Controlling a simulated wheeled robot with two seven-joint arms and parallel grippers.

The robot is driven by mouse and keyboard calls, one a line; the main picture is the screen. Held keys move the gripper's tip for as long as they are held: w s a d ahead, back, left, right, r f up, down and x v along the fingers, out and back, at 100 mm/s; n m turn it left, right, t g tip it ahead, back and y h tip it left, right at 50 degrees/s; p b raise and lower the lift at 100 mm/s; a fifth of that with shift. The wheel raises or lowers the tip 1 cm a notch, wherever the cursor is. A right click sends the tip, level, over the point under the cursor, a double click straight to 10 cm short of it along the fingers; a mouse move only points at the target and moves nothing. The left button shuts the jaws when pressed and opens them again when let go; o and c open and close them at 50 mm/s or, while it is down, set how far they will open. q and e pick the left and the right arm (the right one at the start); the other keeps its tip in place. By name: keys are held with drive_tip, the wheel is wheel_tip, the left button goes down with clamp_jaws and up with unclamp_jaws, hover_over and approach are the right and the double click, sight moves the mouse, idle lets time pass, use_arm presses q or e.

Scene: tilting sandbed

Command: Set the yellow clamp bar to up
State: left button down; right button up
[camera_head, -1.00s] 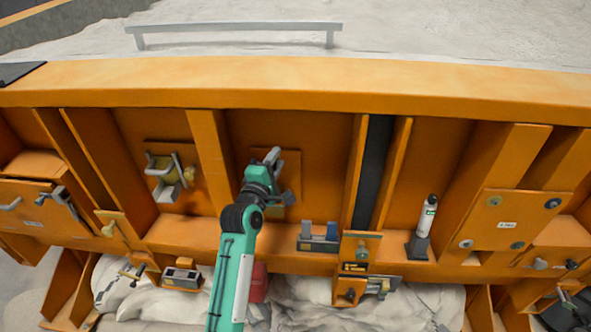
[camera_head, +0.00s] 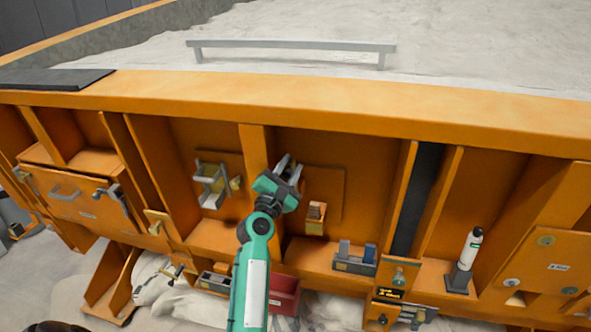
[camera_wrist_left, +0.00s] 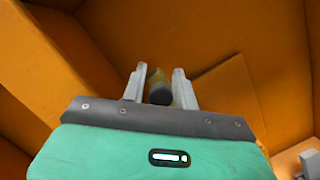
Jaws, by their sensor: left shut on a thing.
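My left gripper (camera_head: 289,166) reaches up to the left edge of an orange mounting plate (camera_head: 329,183) on the sandbed's side wall. In the left wrist view, its two grey fingers (camera_wrist_left: 158,78) stand on either side of a dark round end with yellowish parts beside it, which looks like the yellow clamp bar (camera_wrist_left: 159,93). The gripper is shut on it. In the head view the fingers and hand hide the bar, so its angle cannot be told. A small clamp block (camera_head: 316,215) sits on the plate, lower right of the gripper. My right gripper is not in view.
A grey bracket with a yellow part (camera_head: 210,186) is on the wall to the left. A holder with grey and blue blocks (camera_head: 355,258) and a white bottle (camera_head: 469,252) stand on the ledge at right. An upright rib (camera_head: 255,150) is close to the gripper's left.

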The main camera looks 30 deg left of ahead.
use_arm(q)
drive_tip(key=shift+a+f, duration=0.15)
drive_tip(key=shift+f, duration=0.1)
drive_tip(key=c, duration=1.3)
unclamp_jaws()
drive_tip(key=shift+o, duration=0.2)
drive_tip(key=shift+r, duration=0.1)
